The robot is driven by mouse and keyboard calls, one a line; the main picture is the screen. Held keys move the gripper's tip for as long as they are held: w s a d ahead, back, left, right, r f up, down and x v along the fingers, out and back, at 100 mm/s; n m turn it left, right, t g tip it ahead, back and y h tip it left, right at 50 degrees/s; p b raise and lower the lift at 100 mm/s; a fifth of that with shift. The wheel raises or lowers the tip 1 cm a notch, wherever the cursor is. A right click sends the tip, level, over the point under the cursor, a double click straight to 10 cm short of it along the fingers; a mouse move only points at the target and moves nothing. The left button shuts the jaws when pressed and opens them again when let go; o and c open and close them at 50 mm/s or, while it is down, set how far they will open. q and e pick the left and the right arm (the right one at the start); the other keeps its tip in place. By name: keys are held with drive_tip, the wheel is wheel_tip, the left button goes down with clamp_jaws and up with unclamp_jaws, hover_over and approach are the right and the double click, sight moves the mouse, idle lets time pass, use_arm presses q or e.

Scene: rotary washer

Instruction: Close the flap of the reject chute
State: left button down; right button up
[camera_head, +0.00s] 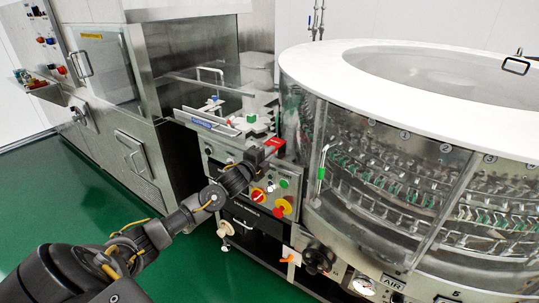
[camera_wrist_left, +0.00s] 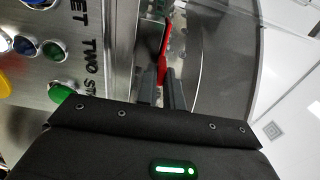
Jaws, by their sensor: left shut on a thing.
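My left gripper (camera_head: 272,147) reaches from the lower left to the top right corner of the control panel, beside the round washer. Its fingers are shut on a narrow red part (camera_head: 278,142). In the left wrist view the two dark fingers (camera_wrist_left: 165,80) close around the lower end of this red part (camera_wrist_left: 165,48), which stands close to a curved metal wall. I take the red part to be on the reject chute's flap; the gripper hides much of it, and how far the flap is open cannot be told. My right gripper is not in view.
The control panel (camera_head: 243,176) has several coloured buttons and a red-and-yellow stop knob (camera_head: 283,208) just below my left gripper. The round washer (camera_head: 400,170), with clear doors and a green-marked handle (camera_head: 321,174), stands close on the right. Green floor (camera_head: 80,200) is free at the left.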

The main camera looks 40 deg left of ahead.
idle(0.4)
use_arm(q)
drive_tip(key=c, duration=1.5)
unclamp_jaws()
drive_tip(key=shift+s+f, duration=0.1)
drive_tip(key=s+b, duration=0.1)
drive_tip(key=s, duration=0.9)
drive_tip(key=shift+s+d, duration=0.15)
drive_tip(key=shift+s, duration=0.15)
